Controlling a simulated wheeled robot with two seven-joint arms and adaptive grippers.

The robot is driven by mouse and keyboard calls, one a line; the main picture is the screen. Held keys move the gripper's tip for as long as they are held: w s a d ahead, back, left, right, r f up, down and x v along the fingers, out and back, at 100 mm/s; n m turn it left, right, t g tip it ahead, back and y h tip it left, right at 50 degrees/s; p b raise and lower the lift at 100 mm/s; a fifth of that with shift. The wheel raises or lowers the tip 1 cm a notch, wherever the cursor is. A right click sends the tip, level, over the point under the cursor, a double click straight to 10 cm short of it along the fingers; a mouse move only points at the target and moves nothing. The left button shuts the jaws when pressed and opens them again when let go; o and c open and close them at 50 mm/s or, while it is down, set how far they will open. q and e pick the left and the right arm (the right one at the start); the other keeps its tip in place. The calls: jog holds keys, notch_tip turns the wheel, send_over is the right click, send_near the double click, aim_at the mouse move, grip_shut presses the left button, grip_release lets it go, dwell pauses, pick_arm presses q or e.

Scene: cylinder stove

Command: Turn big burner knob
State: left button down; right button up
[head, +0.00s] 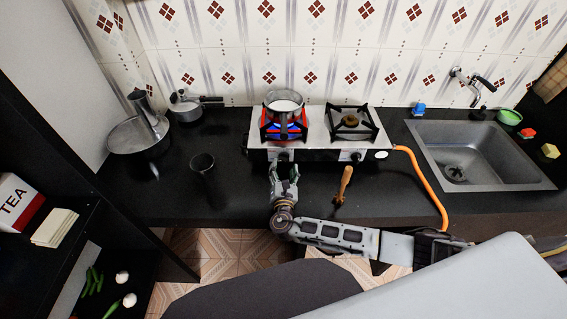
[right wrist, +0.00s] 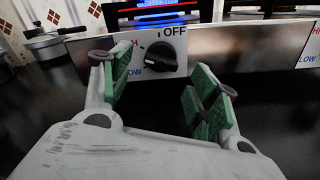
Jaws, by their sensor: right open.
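The two-burner stove (head: 318,133) stands on the black counter against the tiled wall. A pot (head: 284,103) sits on its left burner, which glows red and blue. A black knob (right wrist: 160,57) with OFF, HIGH and LOW marks is on the stove front below that burner; in the head view this knob (head: 284,155) is partly covered by my gripper. A second knob (head: 355,157) is under the empty right burner. My right gripper (head: 284,174) is open in front of the left knob. In the right wrist view its green pads (right wrist: 165,88) are apart and empty, with the knob beyond them. My left gripper is out of view.
An orange hose (head: 426,185) curves down from the stove's right end. A wooden-handled tool (head: 344,184) is right of my gripper. A dark cup (head: 203,164) and pans are to the left; the sink (head: 481,154) is to the right.

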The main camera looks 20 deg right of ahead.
aim_at(284, 159)
jog(key=shift+x, duration=1.7)
jog(key=shift+c, duration=0.3)
jog(key=c, duration=1)
